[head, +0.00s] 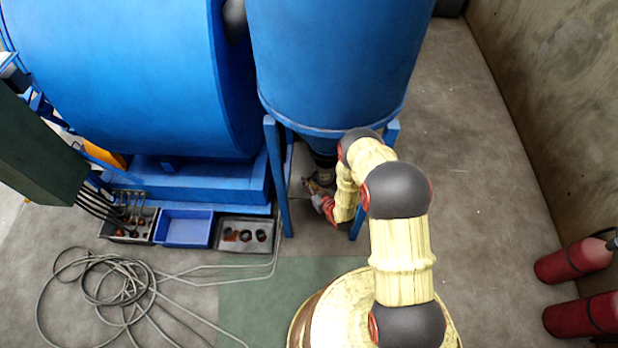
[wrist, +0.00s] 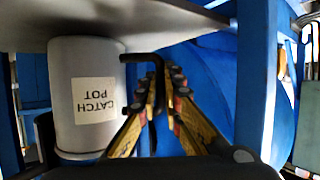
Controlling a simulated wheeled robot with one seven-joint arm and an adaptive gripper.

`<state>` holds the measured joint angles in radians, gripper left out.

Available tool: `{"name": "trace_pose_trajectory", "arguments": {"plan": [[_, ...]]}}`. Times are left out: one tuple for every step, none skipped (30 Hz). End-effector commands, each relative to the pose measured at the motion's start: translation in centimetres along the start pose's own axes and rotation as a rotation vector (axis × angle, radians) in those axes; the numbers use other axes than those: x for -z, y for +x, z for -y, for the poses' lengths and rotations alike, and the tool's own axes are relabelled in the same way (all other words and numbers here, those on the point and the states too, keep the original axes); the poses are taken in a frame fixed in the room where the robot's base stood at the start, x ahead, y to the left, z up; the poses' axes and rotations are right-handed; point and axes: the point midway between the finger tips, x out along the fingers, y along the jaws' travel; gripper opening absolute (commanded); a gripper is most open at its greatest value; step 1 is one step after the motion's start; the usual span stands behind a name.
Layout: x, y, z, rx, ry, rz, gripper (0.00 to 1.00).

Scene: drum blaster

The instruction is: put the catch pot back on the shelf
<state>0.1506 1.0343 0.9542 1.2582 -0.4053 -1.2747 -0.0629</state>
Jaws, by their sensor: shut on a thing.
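The catch pot (wrist: 72,65) is a grey cylinder with a white label that reads upside down in the wrist view. It appears upright against the grey shelf plate (wrist: 130,18), which lies along the top of that inverted picture. I cannot tell whether pot and plate fully touch. My gripper (wrist: 168,78) is shut on the pot's black bent handle (wrist: 140,57), beside the pot. In the head view my gripper (head: 314,190) is low under the blue hopper, at the front of the shelf plate (head: 300,160). The pot is hard to make out there.
Blue legs (head: 277,180) stand on both sides of the space under the hopper (head: 335,60). A blue tray (head: 183,227) and a grey tray (head: 244,236) lie to the left. Coiled hose (head: 110,290) covers the left floor.

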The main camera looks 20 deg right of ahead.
Motion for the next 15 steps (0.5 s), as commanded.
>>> {"name": "trace_pose_trajectory", "arguments": {"plan": [[0.2, 0.4, -0.3, -0.001, -0.001, -0.004, 0.0], [0.3, 0.5, -0.4, 0.0, -0.001, -0.004, 0.0], [0.4, 0.6, -0.5, -0.001, -0.001, -0.004, 0.0], [0.4, 0.7, -0.5, -0.001, -0.001, -0.004, 0.0], [0.5, 0.8, -0.6, -0.001, -0.001, -0.004, 0.0], [0.6, 1.0, -0.8, -0.001, -0.001, -0.004, 0.0], [0.6, 1.3, -1.0, -0.001, -0.001, -0.004, 0.0], [0.8, 1.6, -1.2, -0.002, -0.002, -0.005, 0.0], [0.9, 2.0, -1.5, -0.003, -0.002, -0.006, 0.0], [1.1, 2.4, -1.8, -0.003, -0.003, -0.007, 0.0], [1.2, 2.8, -2.0, -0.003, -0.002, -0.006, 0.0], [1.4, 3.3, -2.4, -0.002, -0.002, -0.006, 0.0], [1.6, 3.7, -2.7, -0.002, -0.002, -0.007, 0.0], [1.3, 3.9, -2.8, -0.001, -0.001, -0.004, 0.0], [0.4, 4.0, -2.6, 0.0, 0.0, -0.001, 0.0]]}}
